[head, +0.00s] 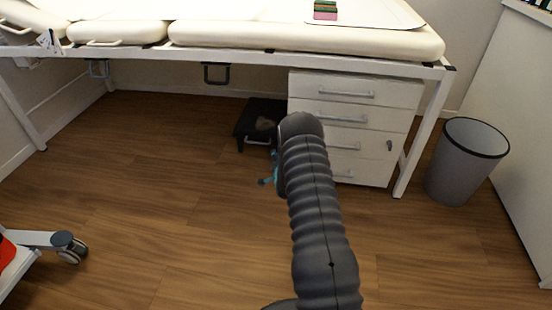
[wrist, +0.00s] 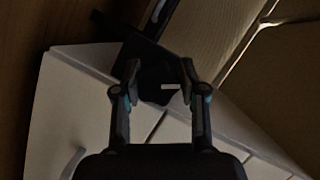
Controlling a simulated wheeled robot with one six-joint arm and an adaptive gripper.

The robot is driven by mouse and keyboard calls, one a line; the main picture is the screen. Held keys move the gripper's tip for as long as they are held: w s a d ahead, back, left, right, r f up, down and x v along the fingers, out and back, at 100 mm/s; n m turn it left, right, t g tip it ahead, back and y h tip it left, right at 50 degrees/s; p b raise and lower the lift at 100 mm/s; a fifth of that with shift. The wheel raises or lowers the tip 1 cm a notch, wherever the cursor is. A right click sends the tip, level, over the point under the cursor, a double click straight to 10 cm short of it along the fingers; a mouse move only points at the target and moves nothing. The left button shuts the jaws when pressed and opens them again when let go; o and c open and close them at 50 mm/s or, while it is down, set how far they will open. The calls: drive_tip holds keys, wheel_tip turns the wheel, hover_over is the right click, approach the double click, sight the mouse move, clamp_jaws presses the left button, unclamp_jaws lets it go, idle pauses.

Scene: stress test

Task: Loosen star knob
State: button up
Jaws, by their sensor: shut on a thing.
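In the wrist view, the two fingers of my gripper (wrist: 160,72) are shut on a dark, nearly black piece, seemingly the star knob (wrist: 154,86). A small light mark shows on or beside it. The picture is too dark to make out its lobes or its thread. In the head view, my dark ribbed arm hides most of the gripper, and only turquoise-marked parts show to the left of the arm. The knob cannot be made out in that view.
A padded couch (head: 300,38) on a white frame spans the back. Beneath it are a white drawer unit (head: 372,117) and a low black stool-like object (head: 252,117). A grey bin (head: 465,165) stands at the right, and a castor (head: 68,246) at the left. The wooden floor between is clear.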

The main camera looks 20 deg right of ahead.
drive_tip(key=n+g, duration=0.1)
drive_tip(key=n, duration=0.1)
drive_tip(key=n+g+h, duration=0.1)
drive_tip(key=n, duration=0.1)
drive_tip(key=shift+a+h, duration=0.1)
drive_tip(key=shift+h, duration=0.2)
drive_tip(key=n+g+h, duration=0.1)
drive_tip(key=n, duration=0.1)
drive_tip(key=n+g+h, duration=0.1)
drive_tip(key=n, duration=0.1)
drive_tip(key=shift+w, duration=0.1)
idle(0.5)
drive_tip(key=o, duration=1.2)
drive_tip(key=shift+a, duration=0.1)
drive_tip(key=shift+c, duration=0.2)
drive_tip(key=v, duration=0.8)
